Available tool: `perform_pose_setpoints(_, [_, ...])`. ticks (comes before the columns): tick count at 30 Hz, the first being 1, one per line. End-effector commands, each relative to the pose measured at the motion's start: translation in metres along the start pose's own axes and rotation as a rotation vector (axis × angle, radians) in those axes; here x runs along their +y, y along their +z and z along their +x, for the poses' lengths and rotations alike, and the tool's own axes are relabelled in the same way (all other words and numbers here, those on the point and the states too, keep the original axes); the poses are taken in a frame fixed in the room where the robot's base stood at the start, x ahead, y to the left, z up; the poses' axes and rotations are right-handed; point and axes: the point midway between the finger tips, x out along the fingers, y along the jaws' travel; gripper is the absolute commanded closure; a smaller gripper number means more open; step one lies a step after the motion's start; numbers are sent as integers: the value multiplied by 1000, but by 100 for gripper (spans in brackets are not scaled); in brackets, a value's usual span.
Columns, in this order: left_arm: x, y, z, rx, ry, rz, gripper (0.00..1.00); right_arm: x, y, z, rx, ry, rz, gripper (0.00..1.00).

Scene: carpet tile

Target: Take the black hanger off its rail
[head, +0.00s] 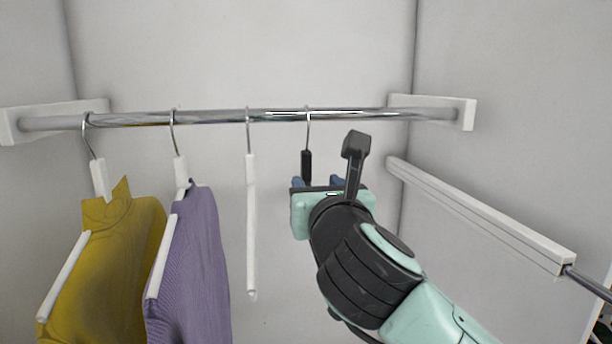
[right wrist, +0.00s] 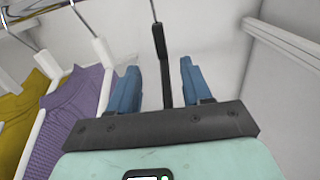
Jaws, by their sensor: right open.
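The black hanger (head: 307,165) hangs by its metal hook from the chrome rail (head: 215,117), the rightmost hanger on it. In the head view its lower part is hidden behind my right gripper (head: 318,182). In the right wrist view the black hanger (right wrist: 162,62) runs down between the two blue fingers of my right gripper (right wrist: 157,78). The fingers are open, with a gap on each side of the hanger. My left gripper is in neither view.
A bare white hanger (head: 251,220) hangs just left of the black one. Further left hang a purple garment (head: 195,260) and a mustard garment (head: 105,270) on white hangers. A white bar (head: 480,212) runs along the right wall.

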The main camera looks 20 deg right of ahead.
Motion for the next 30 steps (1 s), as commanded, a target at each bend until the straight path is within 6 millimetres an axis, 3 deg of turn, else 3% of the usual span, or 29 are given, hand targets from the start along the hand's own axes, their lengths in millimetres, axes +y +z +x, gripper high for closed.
perform_pose_setpoints(3, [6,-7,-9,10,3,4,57,0,3,19,-1,-2,0,51])
perform_pose_setpoints(11, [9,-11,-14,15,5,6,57,-1,2,34,-1,-2,-1,51])
perform_pose_setpoints(20, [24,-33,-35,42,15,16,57,-1,5,76,-4,-1,0,51])
perform_pose_setpoints(27, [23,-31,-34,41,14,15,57,-1,2,79,-1,0,-1,51])
perform_pose_setpoints(28, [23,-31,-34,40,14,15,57,-1,2,79,-1,0,-1,58])
perform_pose_setpoints(30, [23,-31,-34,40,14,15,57,-1,1,79,-1,0,-1,80])
